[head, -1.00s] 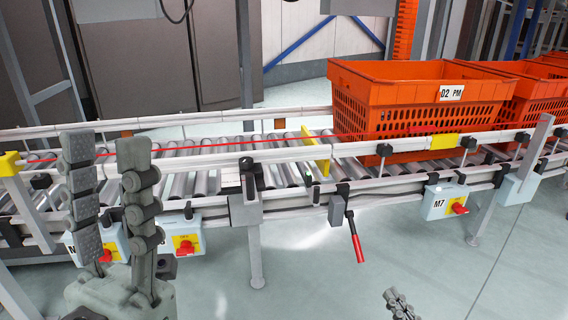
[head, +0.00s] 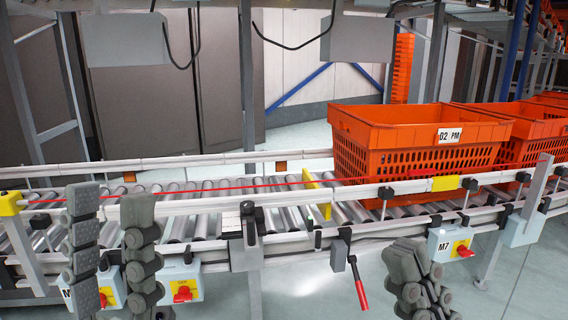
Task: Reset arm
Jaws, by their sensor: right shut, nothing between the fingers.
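My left gripper (head: 111,198) stands upright at the lower left in the head view, in front of the conveyor. Its two dark grey fingers are apart with nothing between them, so it is open. My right gripper (head: 418,270) is at the bottom, right of the middle, in front of the conveyor's near rail. Its fingers are together and hold nothing. An orange tote (head: 385,155) labelled "02 PM" sits on the roller conveyor (head: 225,192), behind and above my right gripper. Neither gripper touches a tote.
More orange totes (head: 530,150) stand at the right. A yellow plate (head: 311,187) crosses the rollers left of the labelled tote. A red-handled lever (head: 360,292) and a control box marked M7 (head: 448,243) are on the near side. The rollers at the left are empty.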

